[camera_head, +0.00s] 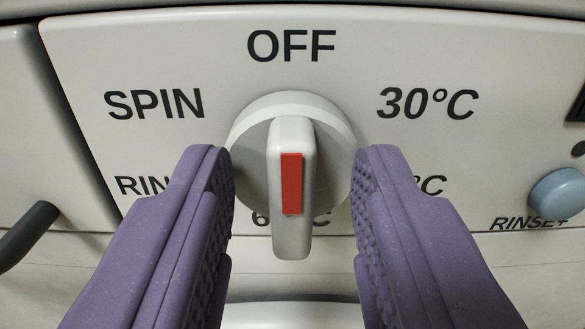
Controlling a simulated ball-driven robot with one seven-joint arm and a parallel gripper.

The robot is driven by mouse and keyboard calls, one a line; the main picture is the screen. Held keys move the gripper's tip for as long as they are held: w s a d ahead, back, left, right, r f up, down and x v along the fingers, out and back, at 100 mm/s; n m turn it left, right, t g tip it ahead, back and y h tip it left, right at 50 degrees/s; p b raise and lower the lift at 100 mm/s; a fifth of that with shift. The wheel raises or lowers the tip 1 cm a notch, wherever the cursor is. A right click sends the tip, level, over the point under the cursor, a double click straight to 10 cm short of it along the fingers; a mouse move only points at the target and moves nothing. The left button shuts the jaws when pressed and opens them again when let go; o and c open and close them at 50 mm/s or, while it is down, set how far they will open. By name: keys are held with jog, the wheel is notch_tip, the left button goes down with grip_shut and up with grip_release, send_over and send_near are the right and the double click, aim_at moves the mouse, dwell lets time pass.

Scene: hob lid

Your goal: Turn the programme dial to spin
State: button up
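The programme dial (291,235) is a white round knob with a raised grip bar and a red strip on the bar. The bar stands vertical, in line with OFF above and a partly hidden label starting with 6 below. I cannot tell which end is the pointer. The SPIN label (153,104) is at the dial's upper left. My gripper (294,170) is open, its two purple ribbed fingers to the left and right of the dial. Clear gaps show between the fingers and the bar; contact with the round rim cannot be told.
30°C (427,103) is printed at upper right. The fingers partly cover a RIN… label (140,186) and another °C label. A blue round button (558,194) marked RINSE+ is at right. A dark bar-like part (28,235) is at lower left.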

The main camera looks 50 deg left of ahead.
grip_shut()
